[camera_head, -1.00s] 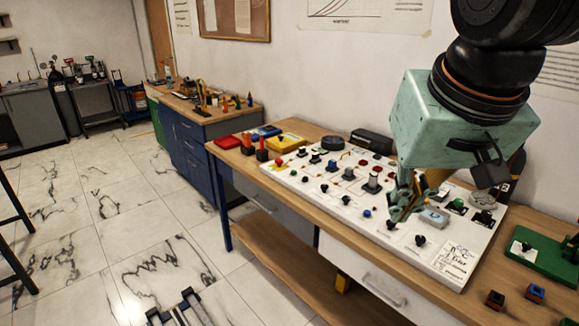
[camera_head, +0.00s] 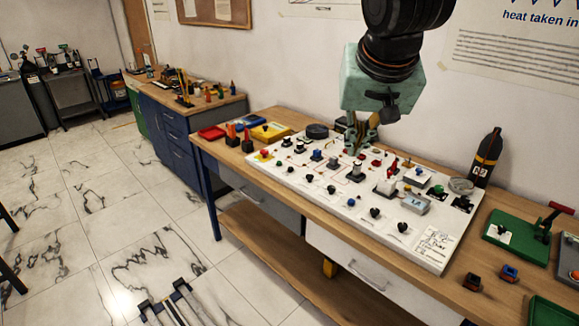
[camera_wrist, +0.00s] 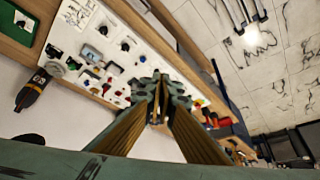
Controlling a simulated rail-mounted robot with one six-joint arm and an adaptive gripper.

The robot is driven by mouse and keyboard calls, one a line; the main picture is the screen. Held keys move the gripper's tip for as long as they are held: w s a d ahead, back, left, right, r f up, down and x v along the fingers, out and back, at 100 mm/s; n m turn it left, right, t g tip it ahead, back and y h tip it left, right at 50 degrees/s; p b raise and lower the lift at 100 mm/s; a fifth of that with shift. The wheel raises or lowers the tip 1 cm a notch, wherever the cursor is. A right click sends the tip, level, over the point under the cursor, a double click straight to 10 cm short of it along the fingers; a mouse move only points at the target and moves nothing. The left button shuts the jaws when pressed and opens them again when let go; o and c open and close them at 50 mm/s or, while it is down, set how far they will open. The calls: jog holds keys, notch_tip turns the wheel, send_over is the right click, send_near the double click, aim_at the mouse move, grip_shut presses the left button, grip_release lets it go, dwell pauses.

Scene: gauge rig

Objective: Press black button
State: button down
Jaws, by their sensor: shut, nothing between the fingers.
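The white control panel (camera_head: 345,212) lies on the wooden bench and carries several buttons, knobs and switches. Several black caps show on it: one (camera_head: 375,212) and another (camera_head: 402,227) near the front right, and a smaller one (camera_head: 331,189) further left. I cannot tell which is the black button. My gripper (camera_head: 356,152) is shut and empty, pointing down over the back middle of the panel, behind those front caps. Its height above the panel is unclear. In the wrist view the closed fingers (camera_wrist: 160,88) hide part of the panel (camera_wrist: 112,45).
A black bottle (camera_head: 487,160) stands at the back right. A grey-blue box (camera_head: 415,204) sits on the panel's right part. A green device (camera_head: 522,243) and small blocks (camera_head: 508,273) are to the right. Red (camera_head: 212,132) and yellow (camera_head: 270,132) trays lie to the left.

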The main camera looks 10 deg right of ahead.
jog(key=w+f+m+t+p, duration=0.1)
jog(key=w+p, duration=0.2)
jog(key=w, duration=1.3)
jog(key=m+t+y+p, duration=0.2)
jog(key=m+y+p, duration=0.1)
jog(key=p, duration=0.8)
send_over(292, 168)
notch_tip(292, 168, down, 22)
jog(key=shift+r, duration=0.15)
jog(key=shift+b, duration=0.35)
jog(key=shift+f+b, duration=2.45)
jog(key=shift+f, duration=0.6)
jog(key=shift+f+b, duration=0.75)
jog(key=shift+f, duration=0.55)
